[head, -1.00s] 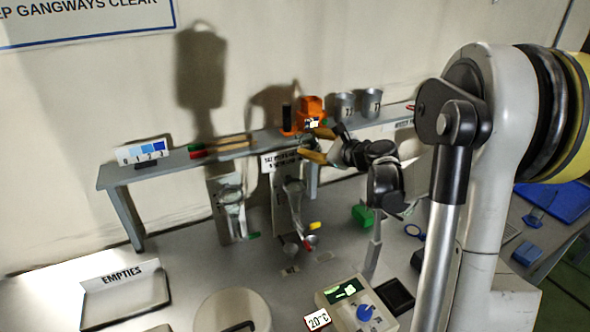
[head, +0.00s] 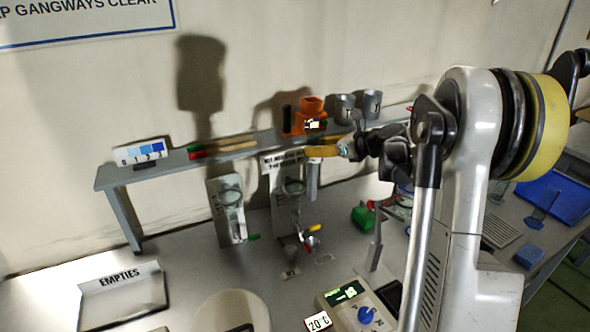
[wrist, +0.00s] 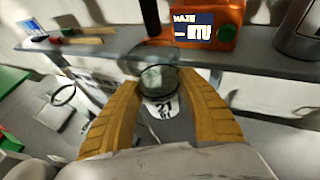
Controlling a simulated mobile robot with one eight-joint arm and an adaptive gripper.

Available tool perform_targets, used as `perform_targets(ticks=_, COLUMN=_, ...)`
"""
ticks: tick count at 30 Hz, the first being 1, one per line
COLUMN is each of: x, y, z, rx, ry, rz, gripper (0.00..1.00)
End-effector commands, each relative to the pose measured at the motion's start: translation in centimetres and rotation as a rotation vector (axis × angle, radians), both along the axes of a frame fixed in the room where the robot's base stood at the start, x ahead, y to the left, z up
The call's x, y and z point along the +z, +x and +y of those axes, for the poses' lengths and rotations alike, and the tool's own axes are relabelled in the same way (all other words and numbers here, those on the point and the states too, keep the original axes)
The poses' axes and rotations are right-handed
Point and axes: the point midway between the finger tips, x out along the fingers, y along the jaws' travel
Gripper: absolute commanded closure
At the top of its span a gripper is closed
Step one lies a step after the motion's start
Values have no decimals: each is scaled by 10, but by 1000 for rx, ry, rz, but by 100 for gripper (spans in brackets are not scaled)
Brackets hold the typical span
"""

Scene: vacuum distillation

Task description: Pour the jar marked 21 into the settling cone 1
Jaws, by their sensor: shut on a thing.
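My gripper (wrist: 158,92) is shut on a small clear glass jar (wrist: 157,78) with a white label reading 21. The jar sits between the two yellow fingers, and its round rim shows. How full it is I cannot tell. In the head view my gripper (head: 322,151) is at the shelf's front edge, above and right of the cone stands, and the jar is hard to make out there. I cannot read a cone number.
An orange haze meter (head: 311,109) stands on the grey shelf (head: 122,176), beside two metal beakers (head: 371,101). A numbered blue card (head: 140,153) is at the shelf's left. An EMPTIES tray (head: 122,303) and a 20 °C unit (head: 349,294) are on the bench below.

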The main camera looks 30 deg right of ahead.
Motion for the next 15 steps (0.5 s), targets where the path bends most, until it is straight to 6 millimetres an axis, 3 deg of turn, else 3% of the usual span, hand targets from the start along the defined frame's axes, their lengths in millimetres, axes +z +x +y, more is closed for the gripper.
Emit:
perform_targets(ticks=1, x=12, y=0, z=0, rx=0, ry=0, rz=0, gripper=93)
perform_targets(ticks=9, x=47, y=0, z=0, rx=0, ry=0, rz=-1, gripper=93)
perform_targets(ticks=15, x=65, y=0, z=0, rx=0, ry=0, rz=-1, gripper=93)
